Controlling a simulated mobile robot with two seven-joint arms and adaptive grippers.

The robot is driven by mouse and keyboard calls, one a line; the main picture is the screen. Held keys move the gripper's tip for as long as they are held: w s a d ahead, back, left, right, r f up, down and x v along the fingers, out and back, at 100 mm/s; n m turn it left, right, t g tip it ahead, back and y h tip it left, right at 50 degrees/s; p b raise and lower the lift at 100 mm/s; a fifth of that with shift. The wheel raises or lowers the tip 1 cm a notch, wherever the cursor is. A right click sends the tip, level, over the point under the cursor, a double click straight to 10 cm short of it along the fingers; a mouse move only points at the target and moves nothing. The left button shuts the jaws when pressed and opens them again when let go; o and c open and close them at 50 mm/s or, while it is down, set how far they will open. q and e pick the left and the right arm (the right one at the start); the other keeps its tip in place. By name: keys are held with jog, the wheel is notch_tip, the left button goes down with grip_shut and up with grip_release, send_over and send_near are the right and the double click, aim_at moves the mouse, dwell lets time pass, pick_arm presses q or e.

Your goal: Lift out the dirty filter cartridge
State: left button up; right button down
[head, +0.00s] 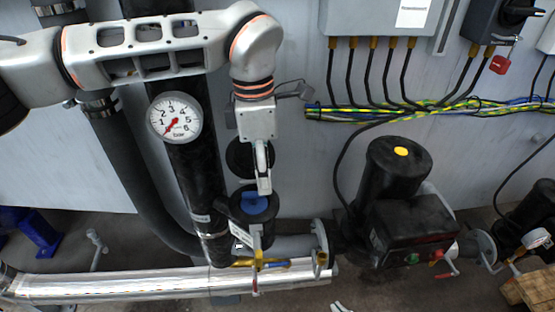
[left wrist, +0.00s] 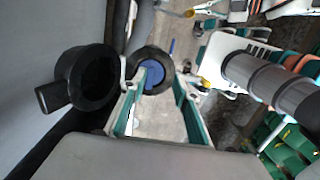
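The open black filter housing (head: 236,215) stands on the pipework, and the blue top of the cartridge (head: 255,203) shows in its mouth. In the left wrist view the blue top (left wrist: 153,74) lies inside the housing's black rim (left wrist: 152,53). My left gripper (head: 264,190) points down just above the housing. In the left wrist view its two fingers (left wrist: 154,88) are apart, with the blue top between and beyond their tips; I see no contact. The cartridge's body is hidden in the housing. I cannot make out my right gripper.
A round black lid (head: 248,158) hangs behind my left gripper, at left in the left wrist view (left wrist: 92,77). A pressure gauge (head: 174,118) is left of it. A yellow valve (head: 258,262) sits below the housing. A black pump (head: 395,185) stands to the right.

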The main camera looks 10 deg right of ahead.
pick_arm(q)
jog(key=shift+w+a+r, duration=0.3)
jog(key=shift+w+a, duration=0.05)
jog(key=shift+w, duration=0.3)
jog(key=shift+f, duration=3.8)
jog(key=c, duration=0.8)
grip_shut()
